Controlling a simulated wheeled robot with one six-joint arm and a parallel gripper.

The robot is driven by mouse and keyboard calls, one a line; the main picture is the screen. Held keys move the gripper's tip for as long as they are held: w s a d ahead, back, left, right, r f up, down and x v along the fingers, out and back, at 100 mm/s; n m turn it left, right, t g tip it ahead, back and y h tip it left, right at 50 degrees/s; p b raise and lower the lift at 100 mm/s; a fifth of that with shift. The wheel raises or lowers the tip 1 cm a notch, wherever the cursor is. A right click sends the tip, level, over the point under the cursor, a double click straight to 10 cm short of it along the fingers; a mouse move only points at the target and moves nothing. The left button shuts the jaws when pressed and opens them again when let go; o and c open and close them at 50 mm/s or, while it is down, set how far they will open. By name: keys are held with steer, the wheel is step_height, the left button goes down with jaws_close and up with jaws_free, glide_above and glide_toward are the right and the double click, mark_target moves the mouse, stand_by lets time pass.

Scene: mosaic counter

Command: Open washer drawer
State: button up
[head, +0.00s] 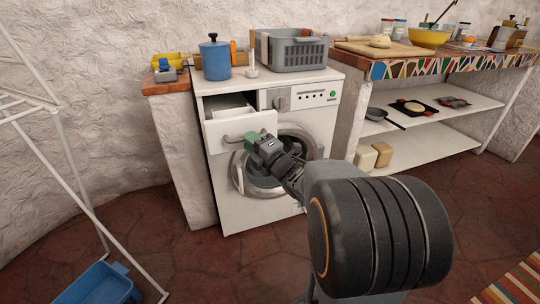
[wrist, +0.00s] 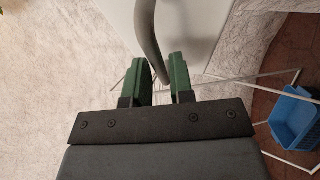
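The white washer (head: 270,200) stands against the wall with a round glass door in its front. Its drawer (head: 238,131) at the upper left is pulled out, and its open top shows white compartments inside. The drawer has a grey curved handle (head: 231,138). My gripper (head: 250,142) is at the right part of this handle. In the wrist view, the handle (wrist: 148,35) comes down between the two green fingers of my gripper (wrist: 158,70). The fingers are apart, with a gap beside the handle, nearer the right finger.
On the washer top are a blue canister (head: 215,60) and a grey basket (head: 292,50). A white drying rack (head: 70,150) and a blue tub (head: 103,285) stand at the left. A mosaic counter (head: 430,65) is at the right. The floor before the washer is clear.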

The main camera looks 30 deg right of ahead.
steer(key=b+v, duration=0.4)
steer(key=v, duration=0.8)
steer(key=shift+r, duration=0.1)
